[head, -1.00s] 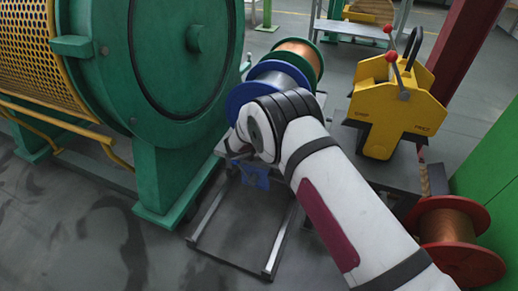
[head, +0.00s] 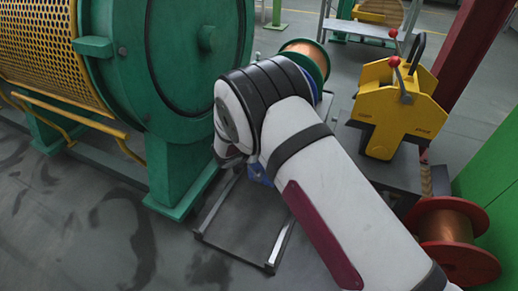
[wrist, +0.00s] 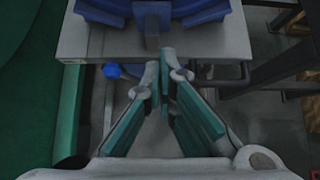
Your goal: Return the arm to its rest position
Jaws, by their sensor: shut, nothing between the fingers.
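My arm reaches from the lower right across the head view, with its bent wrist in front of the spools. My gripper (wrist: 166,85) shows in the wrist view, its teal-padded fingers together at the tips with nothing between them. In the head view the gripper is hidden behind my arm. Ahead of the fingertips in the wrist view is a pale ledge (wrist: 215,47) with a blue spool (wrist: 105,8) on it. In the head view most of the blue spool is hidden by my arm.
The green strander (head: 190,170) with a yellow mesh guard (head: 55,50) stands at left. A copper spool with green flanges (head: 308,55) is behind my arm. A yellow machine (head: 395,110) and a red-flanged copper spool (head: 450,235) are at right. An open floor frame (head: 235,250) lies below.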

